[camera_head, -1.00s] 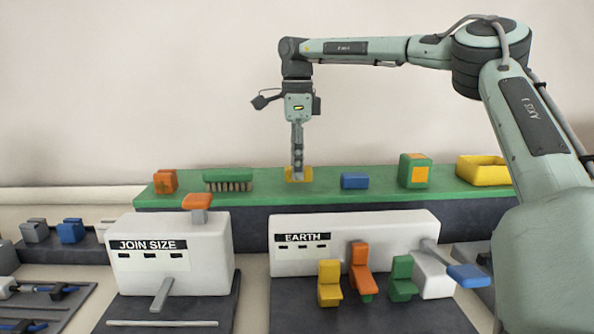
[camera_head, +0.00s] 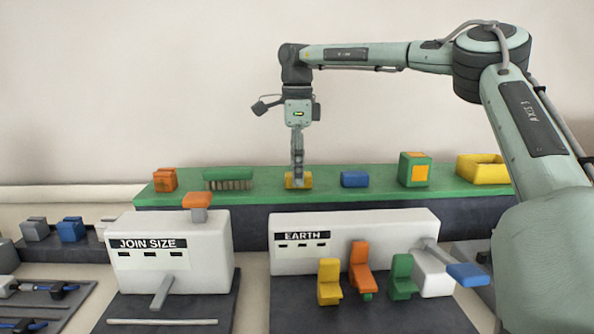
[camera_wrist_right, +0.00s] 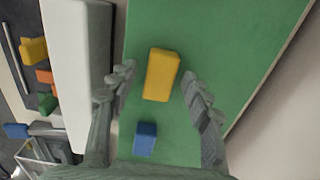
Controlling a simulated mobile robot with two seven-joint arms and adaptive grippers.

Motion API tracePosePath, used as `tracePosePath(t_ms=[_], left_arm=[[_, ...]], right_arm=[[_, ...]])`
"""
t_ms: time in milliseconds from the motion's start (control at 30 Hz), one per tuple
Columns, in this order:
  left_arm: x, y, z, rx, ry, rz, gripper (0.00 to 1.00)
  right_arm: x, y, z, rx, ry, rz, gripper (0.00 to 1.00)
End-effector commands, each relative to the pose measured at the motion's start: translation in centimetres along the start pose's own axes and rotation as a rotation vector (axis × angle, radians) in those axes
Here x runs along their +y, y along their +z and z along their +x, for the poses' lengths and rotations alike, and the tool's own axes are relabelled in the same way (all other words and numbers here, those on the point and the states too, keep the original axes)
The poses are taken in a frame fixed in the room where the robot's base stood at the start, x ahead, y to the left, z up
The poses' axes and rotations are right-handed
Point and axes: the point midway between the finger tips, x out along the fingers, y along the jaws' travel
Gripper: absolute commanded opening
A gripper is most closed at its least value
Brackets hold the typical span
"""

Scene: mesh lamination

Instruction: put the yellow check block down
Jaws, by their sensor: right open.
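The yellow check block (camera_head: 307,181) lies on the green shelf top (camera_head: 270,193), between the green brush and the blue block. In the right wrist view the yellow block (camera_wrist_right: 161,74) rests on the green surface, between and a little beyond the fingertips. My right gripper (camera_head: 297,184) points straight down at the block. In the wrist view its two fingers (camera_wrist_right: 157,83) are spread, with green surface showing on both sides of the block. In the head view the fingers hide part of the block. My left gripper is in neither view.
On the shelf stand an orange block (camera_head: 164,180), a green brush (camera_head: 228,179), a blue block (camera_head: 354,179), a green-orange cube (camera_head: 414,170) and a yellow tray-like piece (camera_head: 482,169). White machines labelled JOIN SIZE (camera_head: 215,250) and EARTH (camera_head: 385,228) stand in front.

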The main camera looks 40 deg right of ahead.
Motion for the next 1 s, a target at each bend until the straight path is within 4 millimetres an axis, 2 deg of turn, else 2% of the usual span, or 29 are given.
tracePosePath(t_ms=[167, 400, 533, 700, 1000], left_arm=[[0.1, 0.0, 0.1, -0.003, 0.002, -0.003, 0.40], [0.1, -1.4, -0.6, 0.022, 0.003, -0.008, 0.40], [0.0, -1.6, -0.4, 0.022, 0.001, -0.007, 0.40], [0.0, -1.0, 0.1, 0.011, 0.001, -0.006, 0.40], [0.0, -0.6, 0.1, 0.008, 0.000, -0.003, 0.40]], right_arm=[[-0.1, 0.1, -2.8, 0.000, -0.005, 0.001, 0.49], [-0.1, 0.1, -8.1, 0.000, -0.005, 0.002, 0.49], [-0.1, 0.1, -10.2, 0.001, -0.003, 0.002, 0.49], [0.0, 0.0, -11.6, 0.001, -0.001, 0.000, 0.49], [0.0, 0.0, -11.9, 0.000, 0.000, -0.001, 0.49]])
